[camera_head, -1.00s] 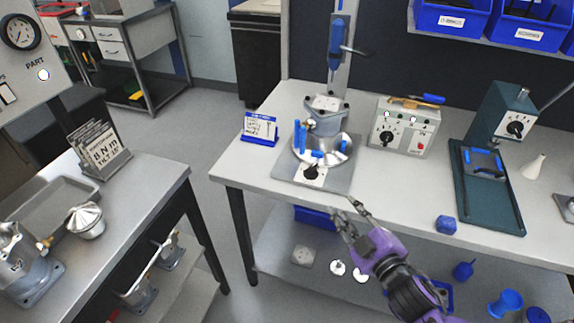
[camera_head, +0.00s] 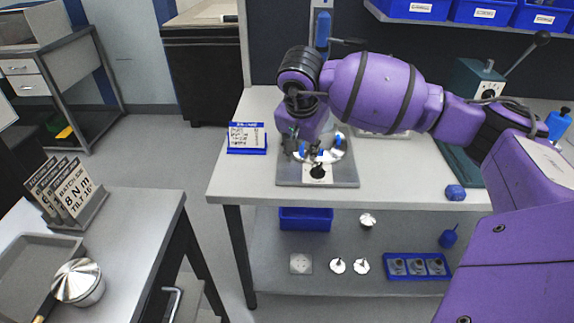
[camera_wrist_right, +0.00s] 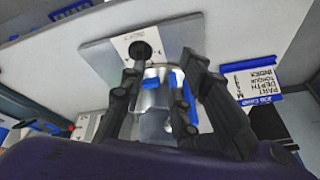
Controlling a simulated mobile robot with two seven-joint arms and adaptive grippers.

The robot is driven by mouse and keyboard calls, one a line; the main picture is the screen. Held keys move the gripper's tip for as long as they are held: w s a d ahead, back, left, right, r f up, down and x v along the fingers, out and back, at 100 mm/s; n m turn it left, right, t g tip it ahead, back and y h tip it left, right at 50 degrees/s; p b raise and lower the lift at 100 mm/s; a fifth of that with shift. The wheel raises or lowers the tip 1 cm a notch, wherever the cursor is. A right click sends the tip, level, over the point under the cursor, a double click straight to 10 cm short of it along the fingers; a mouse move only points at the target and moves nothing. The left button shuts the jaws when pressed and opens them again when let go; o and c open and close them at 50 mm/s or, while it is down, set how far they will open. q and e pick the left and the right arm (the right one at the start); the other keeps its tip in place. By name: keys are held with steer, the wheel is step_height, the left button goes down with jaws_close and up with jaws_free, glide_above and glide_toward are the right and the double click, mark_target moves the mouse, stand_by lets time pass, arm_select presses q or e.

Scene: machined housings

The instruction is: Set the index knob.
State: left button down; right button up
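The black index knob (camera_head: 317,171) sits on a white label plate at the front of the fixture's grey base plate (camera_head: 342,176). In the right wrist view the knob (camera_wrist_right: 139,49) shows near the top, beyond the fingertips. The round metal fixture with blue clamps (camera_head: 335,151) stands behind the knob and is partly hidden by my right arm. My right gripper (camera_head: 303,148) points down over the fixture, behind the knob. In the right wrist view its fingers (camera_wrist_right: 160,72) are spread, with the fixture showing between them and nothing held. My left gripper is not in view.
A blue-framed job card (camera_head: 247,138) stands left of the fixture. My right arm hides much of the back of the bench.

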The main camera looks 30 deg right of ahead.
mark_target(318, 165)
steer(key=shift+n+h, duration=0.5)
steer(key=d+f, duration=0.1)
steer(key=f, duration=0.1)
steer(key=d+f, duration=0.4)
steer(key=f, duration=0.1)
steer(key=shift+w, duration=0.15)
jaws_close()
